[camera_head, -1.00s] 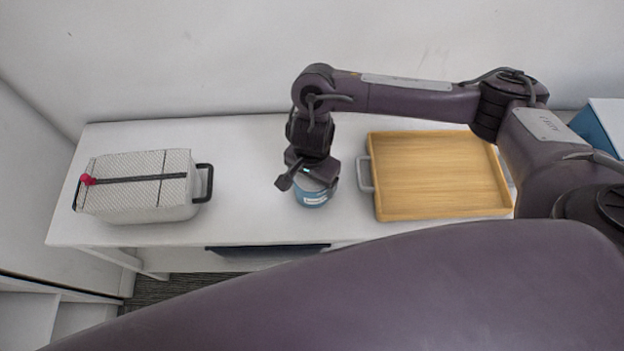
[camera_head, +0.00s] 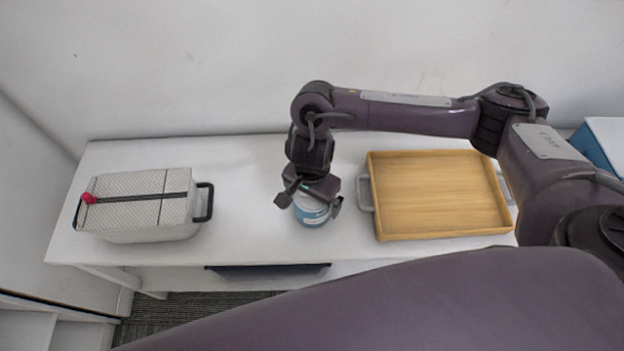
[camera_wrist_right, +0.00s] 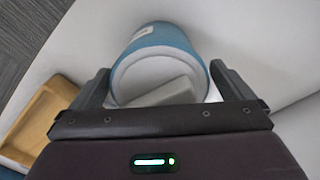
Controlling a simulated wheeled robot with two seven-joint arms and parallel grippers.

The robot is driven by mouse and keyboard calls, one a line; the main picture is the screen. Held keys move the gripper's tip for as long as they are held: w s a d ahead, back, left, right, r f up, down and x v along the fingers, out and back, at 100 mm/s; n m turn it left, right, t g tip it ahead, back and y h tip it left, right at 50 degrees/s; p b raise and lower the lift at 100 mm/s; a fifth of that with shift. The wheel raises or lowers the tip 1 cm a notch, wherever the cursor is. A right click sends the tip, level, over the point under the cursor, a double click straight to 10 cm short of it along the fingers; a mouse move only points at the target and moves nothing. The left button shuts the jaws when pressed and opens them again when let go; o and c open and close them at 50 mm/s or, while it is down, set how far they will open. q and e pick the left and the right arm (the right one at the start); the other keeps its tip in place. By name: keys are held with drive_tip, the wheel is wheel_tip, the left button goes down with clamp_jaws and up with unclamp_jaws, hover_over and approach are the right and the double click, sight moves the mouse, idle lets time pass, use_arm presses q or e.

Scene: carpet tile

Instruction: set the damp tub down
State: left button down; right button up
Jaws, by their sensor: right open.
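The damp tub (camera_head: 312,215) is a small round blue tub with a pale label and a whitish top. It stands upright on the white table (camera_head: 240,225), near the front edge. My right gripper (camera_head: 311,203) is above it, pointing down, with its fingers open on either side of the tub. In the right wrist view the tub (camera_wrist_right: 160,37) lies between the spread fingers (camera_wrist_right: 160,75), with a gap visible at each side. A grey block-like shape covers part of its top there. My left gripper is not in view.
A wooden tray (camera_head: 440,195) with grey handles stands close to the right of the tub. A pale patterned case (camera_head: 150,205) with a dark strap, black handles and a red knob stands at the left. The table between case and tub is clear. A wall stands behind.

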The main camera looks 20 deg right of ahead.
wheel_tip(320, 180, up, 11)
drive_tip(key=shift+f+p, duration=0.1)
drive_tip(key=shift+p, duration=0.8)
